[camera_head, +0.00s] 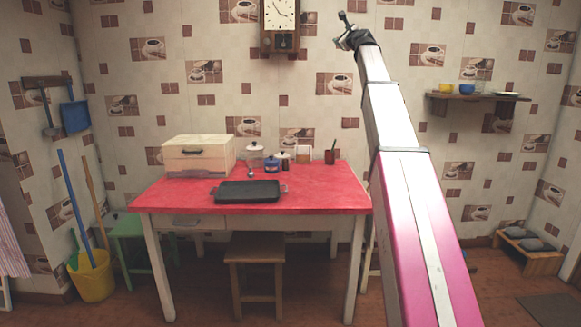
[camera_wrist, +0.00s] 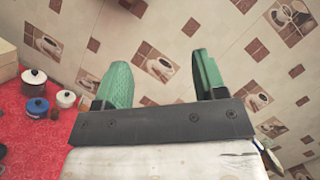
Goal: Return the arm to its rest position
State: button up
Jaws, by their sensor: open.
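My arm rises from the lower right of the head view, stretched up and forward. My gripper (camera_head: 346,30) is at its top end, high in front of the wallpapered wall and above the right side of the red table (camera_head: 330,200). In the wrist view my gripper (camera_wrist: 160,82) shows two green fingers set wide apart. It is open, and only wall shows between the fingers.
A bread box (camera_head: 198,157), a black griddle pan (camera_head: 247,191) and several small jars stand on the table. A wall clock (camera_head: 281,25) hangs left of my gripper. A wall shelf (camera_head: 470,103) with bowls is to the right. A stool (camera_head: 255,252) stands at the table's front.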

jog(key=s+a+f+n+g, duration=0.2)
jog(key=s+f+n+g, duration=0.15)
jog(key=f, duration=1.55)
jog(key=s+a+f+n+g+h, duration=0.1)
jog(key=s+f+n+g, duration=0.3)
jog(key=f, duration=1.5)
jog(key=s+a+f+n+g, duration=0.25)
jog(key=s+f+n, duration=0.25)
jog(key=f, duration=1.4)
jog(key=s+d+f+n+g+h, duration=0.1)
jog(key=s+f+n+g, duration=0.4)
jog(key=s+f, duration=1)
jog(key=s+d+f+n+g+h, duration=0.1)
jog(key=s+f+n+g+h, duration=0.2)
jog(key=s+f, duration=1.3)
jog(key=s+n+g, duration=0.1)
jog(key=s+n, duration=0.2)
jog(key=shift+s+d+g+h, duration=0.3)
jog(key=shift+s+g, duration=0.05)
jog(key=shift+g, duration=0.05)
